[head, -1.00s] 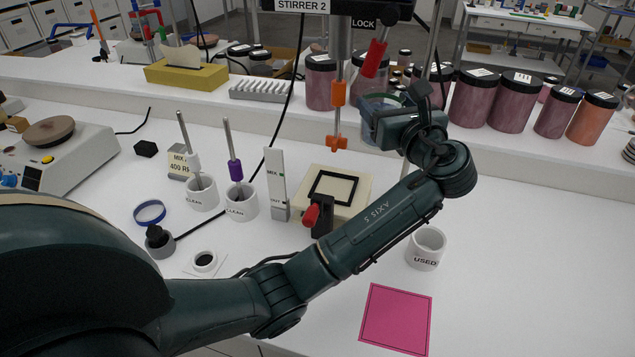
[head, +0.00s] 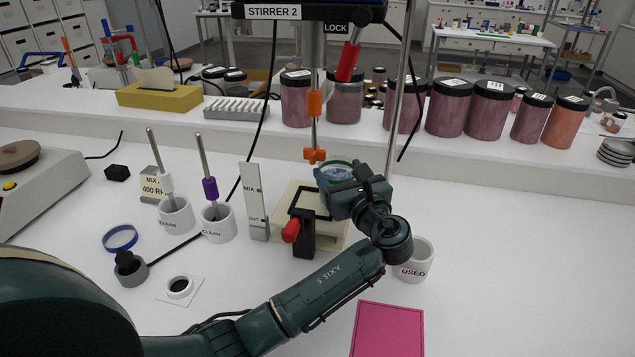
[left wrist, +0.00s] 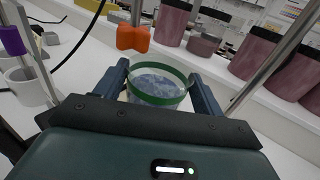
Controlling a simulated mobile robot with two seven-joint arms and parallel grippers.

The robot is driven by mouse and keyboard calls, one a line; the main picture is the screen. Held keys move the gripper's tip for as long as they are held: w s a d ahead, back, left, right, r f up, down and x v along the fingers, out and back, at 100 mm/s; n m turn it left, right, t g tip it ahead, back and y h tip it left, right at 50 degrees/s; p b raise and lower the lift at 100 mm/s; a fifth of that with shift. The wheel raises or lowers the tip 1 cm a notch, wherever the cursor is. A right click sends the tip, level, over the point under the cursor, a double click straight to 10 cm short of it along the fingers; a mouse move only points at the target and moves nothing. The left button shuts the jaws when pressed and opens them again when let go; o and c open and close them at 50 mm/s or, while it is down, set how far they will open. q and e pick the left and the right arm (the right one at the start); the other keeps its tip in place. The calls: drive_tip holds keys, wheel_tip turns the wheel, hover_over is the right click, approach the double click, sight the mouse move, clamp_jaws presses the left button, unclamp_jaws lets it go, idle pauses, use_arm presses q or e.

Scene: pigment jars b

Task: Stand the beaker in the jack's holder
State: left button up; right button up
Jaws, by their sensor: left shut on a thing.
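My left gripper (head: 338,176) is shut on the beaker (head: 334,170), a clear vessel with a green band and a bluish content. In the left wrist view the beaker (left wrist: 158,82) sits upright between the two fingers. The jack (head: 335,236) is a cream block with a red-knobbed black clamp at its front. Its holder, a black square frame (head: 297,199), lies on top, partly hidden by my gripper. The beaker is above the holder's right rear side; contact cannot be seen. My right gripper is not in view.
The stirrer's orange paddle (head: 315,155) hangs just behind the beaker; it also shows in the left wrist view (left wrist: 133,38). A MIX/OUT gauge (head: 253,200) stands left of the jack. A USED cup (head: 418,262) stands right, near my wrist. Jars line the back shelf.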

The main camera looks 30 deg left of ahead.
use_arm(q)
drive_tip(key=shift+s+a, duration=0.15)
drive_tip(key=shift+a, duration=0.55)
drive_tip(key=a, duration=0.3)
drive_tip(key=shift+s+b, duration=0.3)
drive_tip(key=shift+s, duration=0.1)
drive_tip(key=shift+s+a+f+b, duration=0.1)
drive_tip(key=shift+a+f+b, duration=0.1)
drive_tip(key=shift+f+b, duration=0.4)
drive_tip(key=shift+b, duration=0.4)
drive_tip(key=shift+d, duration=0.1)
drive_tip(key=shift+r, duration=0.1)
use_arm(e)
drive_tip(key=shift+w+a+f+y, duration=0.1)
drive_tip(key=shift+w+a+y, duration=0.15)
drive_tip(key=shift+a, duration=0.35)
